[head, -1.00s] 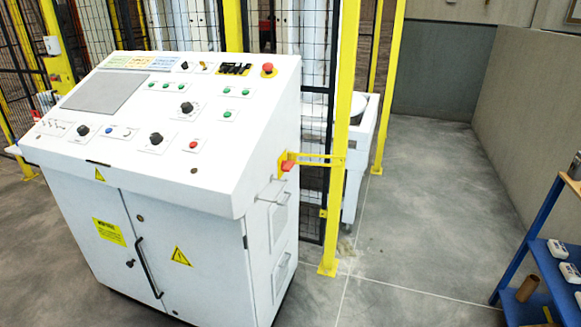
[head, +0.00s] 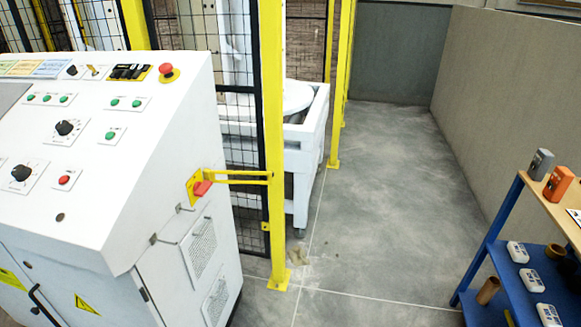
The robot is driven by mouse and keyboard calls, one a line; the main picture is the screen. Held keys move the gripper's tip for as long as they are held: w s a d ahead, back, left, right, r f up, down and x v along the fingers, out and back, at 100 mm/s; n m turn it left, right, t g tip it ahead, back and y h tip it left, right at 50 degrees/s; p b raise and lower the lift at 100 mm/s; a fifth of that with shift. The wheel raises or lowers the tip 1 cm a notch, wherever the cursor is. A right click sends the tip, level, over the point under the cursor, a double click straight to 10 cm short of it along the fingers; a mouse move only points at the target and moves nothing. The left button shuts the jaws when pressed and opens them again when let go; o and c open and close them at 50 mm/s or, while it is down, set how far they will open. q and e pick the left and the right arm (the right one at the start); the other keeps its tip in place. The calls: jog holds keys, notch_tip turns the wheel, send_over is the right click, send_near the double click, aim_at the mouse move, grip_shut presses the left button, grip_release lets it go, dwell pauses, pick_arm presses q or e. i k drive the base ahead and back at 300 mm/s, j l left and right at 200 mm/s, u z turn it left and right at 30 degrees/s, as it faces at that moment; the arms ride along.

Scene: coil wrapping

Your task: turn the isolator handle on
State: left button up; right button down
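The isolator handle (head: 203,188) is a small red lever on a yellow plate (head: 192,187). It sits on the right side wall of the white control cabinet (head: 120,190), left of the centre of the head view. The handle points to the right and slightly upward from its plate. I cannot tell from this angle whether it is on or off. Neither of my grippers shows in the head view.
A yellow fence post (head: 271,150) with a yellow bracket stands just right of the handle. A blue shelf rack (head: 492,235) with small boxes is at the right edge. The grey floor (head: 385,180) between them is clear.

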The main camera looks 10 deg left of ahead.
aim_at(200, 189)
jog(key=i+l+z, duration=0.15)
jog(key=i, duration=0.6)
jog(key=i+l+z, duration=0.15)
jog(key=i, duration=0.65)
jog(key=i+l+u, duration=0.1)
jog(key=i+u, duration=0.15)
jog(key=u, duration=0.2)
jog(key=i+l+u, duration=0.2)
jog(key=u, duration=0.2)
jog(key=i+l+u, duration=0.25)
jog(key=u, duration=0.2)
jog(key=i+l+u, duration=0.15)
jog(key=l+u, duration=0.15)
jog(key=u, duration=0.15)
